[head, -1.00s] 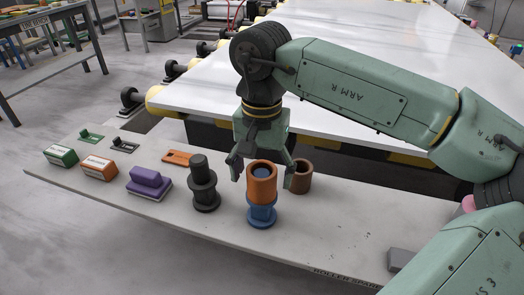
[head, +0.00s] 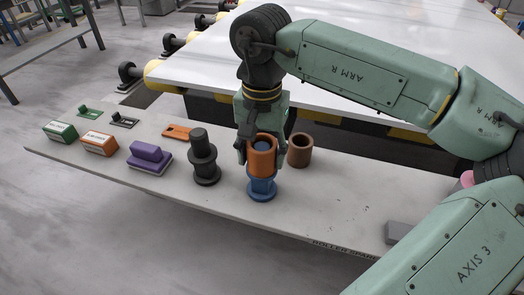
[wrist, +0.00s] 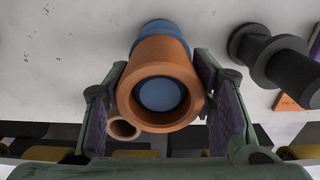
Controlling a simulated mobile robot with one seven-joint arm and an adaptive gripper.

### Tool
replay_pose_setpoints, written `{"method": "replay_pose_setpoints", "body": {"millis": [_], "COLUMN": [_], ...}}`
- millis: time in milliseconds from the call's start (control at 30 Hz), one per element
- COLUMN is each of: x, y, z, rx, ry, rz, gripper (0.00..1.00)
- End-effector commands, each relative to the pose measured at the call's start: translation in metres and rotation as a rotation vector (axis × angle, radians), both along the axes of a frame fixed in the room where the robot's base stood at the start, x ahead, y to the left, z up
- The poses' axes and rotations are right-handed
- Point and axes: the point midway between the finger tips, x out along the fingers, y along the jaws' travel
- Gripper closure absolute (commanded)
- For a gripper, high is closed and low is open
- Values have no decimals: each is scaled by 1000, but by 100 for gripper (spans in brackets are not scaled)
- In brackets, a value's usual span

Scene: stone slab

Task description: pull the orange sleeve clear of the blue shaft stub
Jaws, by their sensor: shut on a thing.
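The orange sleeve (head: 262,158) sits around the upper part of the blue shaft stub (head: 262,190), which stands upright with its flanged base on the grey board. The top of the stub shows inside the sleeve's bore, also in the wrist view (wrist: 160,94). My gripper (head: 262,152) is shut on the orange sleeve, one finger on each side. In the wrist view the fingers (wrist: 162,100) flank the sleeve (wrist: 160,62). The far finger is partly hidden behind the sleeve in the head view.
A black flanged shaft (head: 203,158) stands close on the left, and a brown ring-like cup (head: 300,150) close on the right. A purple block (head: 150,158) lies farther left. A large white slab (head: 370,75) lies behind. The board's front right is mostly clear.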

Motion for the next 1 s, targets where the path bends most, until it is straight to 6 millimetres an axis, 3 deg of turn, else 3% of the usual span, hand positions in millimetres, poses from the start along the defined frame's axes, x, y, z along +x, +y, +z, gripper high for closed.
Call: {"method": "replay_pose_setpoints", "body": {"millis": [333,1000], "x": [0,0], "y": [0,0], "z": [0,22], "rx": [0,1], "ry": [0,0], "rz": [0,0], "gripper": [80,80]}}
